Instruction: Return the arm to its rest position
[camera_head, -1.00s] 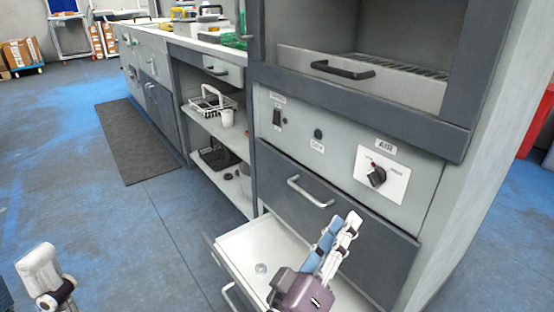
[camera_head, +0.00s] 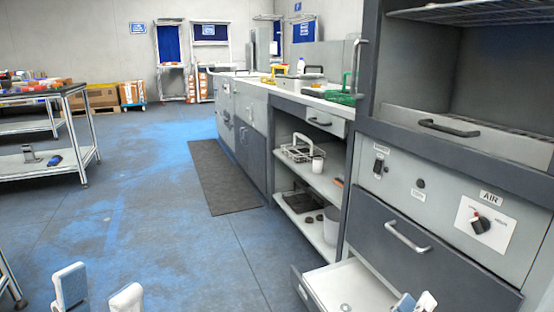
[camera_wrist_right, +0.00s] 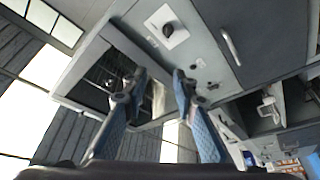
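My left gripper (camera_head: 98,290) shows at the bottom left of the head view, with two pale fingertips apart and nothing between them. It is over the blue floor. My right gripper (camera_head: 415,302) shows only its fingertips at the bottom edge of the head view, in front of the open white drawer (camera_head: 350,288). In the right wrist view my right gripper (camera_wrist_right: 159,76) has its two blue-padded fingers apart, with nothing held. That view looks up at the cabinet and the ceiling.
The grey cabinet (camera_head: 420,232) with its AIR knob stands close at right. The bench (camera_head: 260,130) with open shelves runs back from it. A dark mat (camera_head: 225,178) lies beside the bench. A metal table (camera_head: 75,110) stands at left. The blue floor between is free.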

